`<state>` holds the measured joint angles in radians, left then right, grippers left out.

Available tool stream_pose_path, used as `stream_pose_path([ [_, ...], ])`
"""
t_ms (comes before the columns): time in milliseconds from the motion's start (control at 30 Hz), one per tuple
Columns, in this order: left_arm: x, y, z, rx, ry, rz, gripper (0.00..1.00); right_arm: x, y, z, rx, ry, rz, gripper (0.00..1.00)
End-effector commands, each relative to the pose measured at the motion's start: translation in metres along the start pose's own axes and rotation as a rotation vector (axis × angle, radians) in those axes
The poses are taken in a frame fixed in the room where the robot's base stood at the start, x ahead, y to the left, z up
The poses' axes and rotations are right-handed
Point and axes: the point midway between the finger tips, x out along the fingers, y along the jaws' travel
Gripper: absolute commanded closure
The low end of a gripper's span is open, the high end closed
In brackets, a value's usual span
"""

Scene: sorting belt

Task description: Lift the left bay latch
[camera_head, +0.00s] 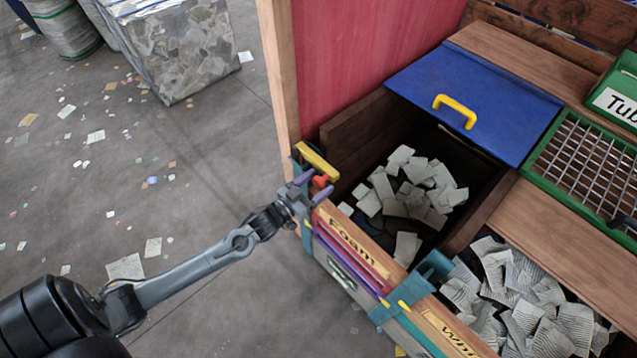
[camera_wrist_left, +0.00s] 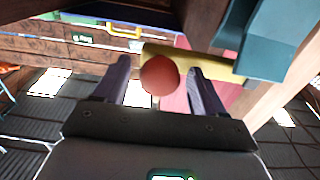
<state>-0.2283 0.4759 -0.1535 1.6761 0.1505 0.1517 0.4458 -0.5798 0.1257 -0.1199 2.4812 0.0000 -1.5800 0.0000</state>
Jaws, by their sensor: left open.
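The left bay latch (camera_head: 318,162) is a yellow bar at the left end of the "Foam" bay's front, by the wooden post. It has a round red knob (camera_head: 321,181). My left gripper (camera_head: 313,188) is at the latch, its two purple-grey fingers open. In the left wrist view the knob (camera_wrist_left: 160,75) lies between the open fingers (camera_wrist_left: 162,88), with a gap on either side. The yellow bar (camera_wrist_left: 205,63) shows behind it, beside a teal bracket (camera_wrist_left: 264,38). My right gripper is not in view.
The Foam bay's front board (camera_head: 352,243) stands below the latch. The bay holds pale foam pieces (camera_head: 405,190). A blue lid (camera_head: 475,95) with a yellow handle is behind. A second teal bracket (camera_head: 432,268) is at the right. The floor at left is open, with scattered scraps.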

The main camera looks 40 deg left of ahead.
Motion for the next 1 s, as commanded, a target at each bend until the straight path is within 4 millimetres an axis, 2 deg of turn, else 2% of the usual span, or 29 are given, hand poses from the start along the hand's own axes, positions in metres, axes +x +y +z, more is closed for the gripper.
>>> stream_pose_path([
  [133, 0.0083, 0.0002, -0.0002, 0.0, 0.001, 0.0, 0.3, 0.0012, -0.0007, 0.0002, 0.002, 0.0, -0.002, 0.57],
  [467, 0.0097, 0.0004, 0.0, 0.0, 0.0, 0.001, 0.32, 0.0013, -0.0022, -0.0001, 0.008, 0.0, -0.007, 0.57],
  [900, 0.0095, 0.0004, 0.0, 0.0, 0.0, 0.001, 0.99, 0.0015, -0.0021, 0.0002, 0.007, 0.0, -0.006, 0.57],
  [1000, 0.0095, 0.0004, 0.0, 0.0, 0.0, 0.001, 1.0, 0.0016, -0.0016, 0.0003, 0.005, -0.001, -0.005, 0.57],
])
